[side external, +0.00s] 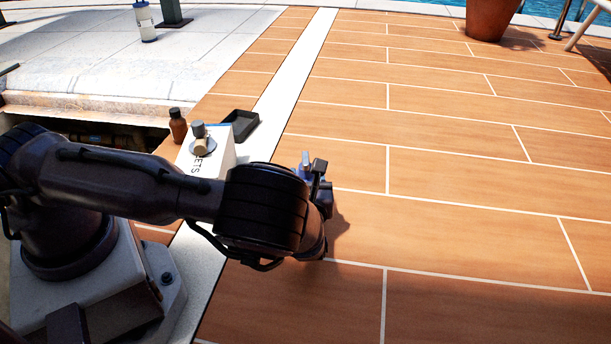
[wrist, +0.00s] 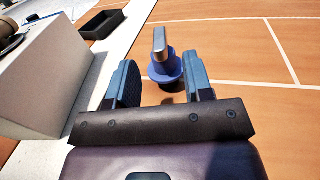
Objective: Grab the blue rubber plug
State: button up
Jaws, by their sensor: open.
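The blue rubber plug (wrist: 167,68) shows in the wrist view just beyond and between my fingertips, with a grey metal handle standing up from its top. In the side view a bit of blue by my fingers (side external: 304,158) shows, but I cannot tell there whether it is plug or finger. My gripper (wrist: 161,78) is open, one blue-grey finger to each side of the plug's near edge. I see a gap between the plug and the left finger; at the right finger I cannot tell whether they touch. The plug's lower part is partly hidden in shadow.
A white box (side external: 226,152) with lettering stands left of my gripper, with a plug-like item on top. A brown bottle (side external: 178,125) and a black tray (side external: 240,124) are behind it. The tiled deck (side external: 450,190) to the right is clear. A plant pot (side external: 490,18) stands far back.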

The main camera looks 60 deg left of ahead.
aim_at(305, 156)
jog(key=shift+x, duration=3.45)
jog(key=c, duration=0.7)
jog(key=shift+r, duration=0.1)
